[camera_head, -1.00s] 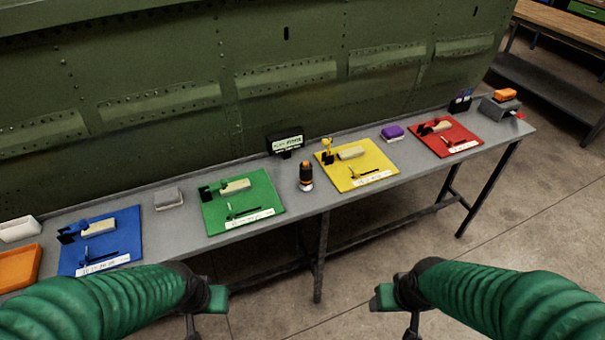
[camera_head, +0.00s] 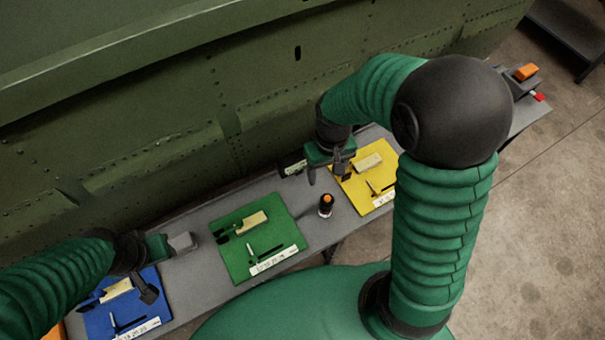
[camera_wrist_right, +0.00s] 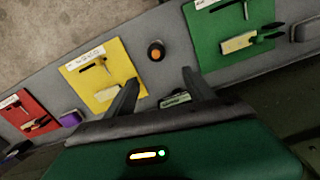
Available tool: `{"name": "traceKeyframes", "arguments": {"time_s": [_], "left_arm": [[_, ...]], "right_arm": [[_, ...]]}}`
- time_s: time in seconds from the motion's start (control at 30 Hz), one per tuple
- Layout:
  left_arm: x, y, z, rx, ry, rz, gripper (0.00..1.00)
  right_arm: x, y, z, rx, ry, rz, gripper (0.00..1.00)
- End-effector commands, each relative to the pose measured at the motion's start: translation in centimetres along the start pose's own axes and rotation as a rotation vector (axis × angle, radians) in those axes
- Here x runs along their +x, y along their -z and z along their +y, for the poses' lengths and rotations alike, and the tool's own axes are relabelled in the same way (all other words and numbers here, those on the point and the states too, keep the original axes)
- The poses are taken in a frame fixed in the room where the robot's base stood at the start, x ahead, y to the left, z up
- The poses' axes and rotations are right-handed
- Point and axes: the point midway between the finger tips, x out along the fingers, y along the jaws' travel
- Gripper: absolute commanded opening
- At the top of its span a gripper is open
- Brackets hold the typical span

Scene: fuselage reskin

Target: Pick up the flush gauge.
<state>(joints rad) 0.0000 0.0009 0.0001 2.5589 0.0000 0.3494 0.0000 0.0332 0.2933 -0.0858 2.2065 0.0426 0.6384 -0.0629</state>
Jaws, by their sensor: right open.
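I cannot tell for certain which small tool is the flush gauge. The yellow mat (camera_head: 352,192) holds a beige block (camera_head: 368,162) and small tools, partly hidden by my right arm. In the right wrist view the yellow mat (camera_wrist_right: 124,62) shows the beige block (camera_wrist_right: 105,94) and a small thin tool (camera_wrist_right: 104,64). My right gripper (camera_head: 327,176) is open and empty above the bench, by the mat's back left corner. In the right wrist view its fingertips (camera_wrist_right: 160,77) are apart. My left gripper (camera_head: 153,268) hangs near the blue mat; its jaws are unclear.
A black cylinder with an orange top (camera_head: 326,204) stands between the yellow mat and the green mat (camera_head: 232,265). A small sign (camera_head: 292,168) stands behind it. The blue mat (camera_head: 95,325) is at left. The green fuselage panel (camera_head: 260,80) rises along the bench's back edge.

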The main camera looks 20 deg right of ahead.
Motion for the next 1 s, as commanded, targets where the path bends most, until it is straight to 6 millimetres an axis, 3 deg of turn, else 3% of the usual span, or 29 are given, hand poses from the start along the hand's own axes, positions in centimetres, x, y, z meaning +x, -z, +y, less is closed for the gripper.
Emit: {"name": "traceKeyframes", "arguments": {"time_s": [0.17, 0.4, 0.5, 1.0], "left_arm": [[-0.2, 0.0, 0.0, 0.0, 0.0, -0.001, 0.36], [-0.6, 0.1, 0.0, 0.0, 0.0, -0.001, 0.36], [-0.7, 0.1, 0.0, 0.0, 0.0, -0.001, 0.36], [-2.3, 0.5, 0.0, 0.0, 0.0, -0.001, 0.36]], "right_arm": [[2.2, -0.5, 0.0, 0.001, 0.0, -0.007, 0.62], [8.7, 0.1, 0.1, 0.001, 0.0, -0.013, 0.62], [10.7, 0.1, 0.1, 0.0, -0.001, -0.01, 0.62], [16.8, -0.3, 0.8, 0.001, 0.0, -0.005, 0.62]]}}
